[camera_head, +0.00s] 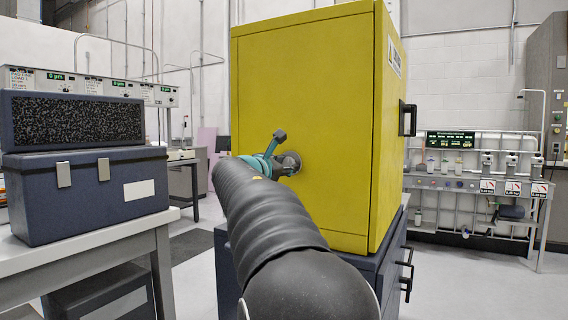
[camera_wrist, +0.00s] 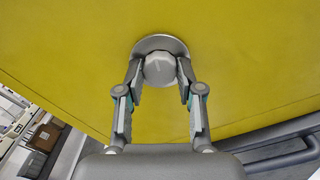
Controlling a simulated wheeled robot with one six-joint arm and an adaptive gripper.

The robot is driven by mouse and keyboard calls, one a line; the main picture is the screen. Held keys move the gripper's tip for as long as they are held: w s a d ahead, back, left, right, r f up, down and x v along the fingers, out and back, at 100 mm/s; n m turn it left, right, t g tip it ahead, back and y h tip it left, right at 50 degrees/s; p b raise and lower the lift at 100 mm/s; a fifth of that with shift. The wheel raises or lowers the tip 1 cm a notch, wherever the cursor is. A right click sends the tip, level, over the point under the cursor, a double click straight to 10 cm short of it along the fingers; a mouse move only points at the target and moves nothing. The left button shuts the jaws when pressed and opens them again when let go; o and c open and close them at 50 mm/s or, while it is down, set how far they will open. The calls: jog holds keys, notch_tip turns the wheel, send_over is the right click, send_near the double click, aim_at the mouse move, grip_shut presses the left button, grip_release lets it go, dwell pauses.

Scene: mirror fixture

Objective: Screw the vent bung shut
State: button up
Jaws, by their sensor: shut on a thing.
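The yellow cabinet (camera_head: 305,110) stands in the middle of the head view, and its flat side fills most of the wrist view (camera_wrist: 75,60). The grey vent bung (camera_wrist: 159,70) sits on that side against a round metal flange (camera_wrist: 161,42). In the head view the flange (camera_head: 291,160) shows beside my gripper (camera_head: 280,160), partly hidden by it. In the wrist view my gripper (camera_wrist: 159,80) has its two fingers on opposite sides of the bung and is shut on it. The bung's thread and how deep it sits are hidden.
The yellow cabinet rests on a dark blue drawer unit (camera_head: 375,285) with black handles. A blue case (camera_head: 85,195) stands on a grey bench (camera_head: 95,245) at the left. A rack with gauges (camera_head: 470,185) stands at the back right. Open floor (camera_head: 480,285) lies at the right.

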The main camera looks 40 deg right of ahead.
jog(key=shift+n, duration=1.6)
jog(key=o, duration=1.2)
jog(key=shift+d, duration=0.15)
jog(key=shift+c, duration=0.2)
jog(key=v, duration=1.2)
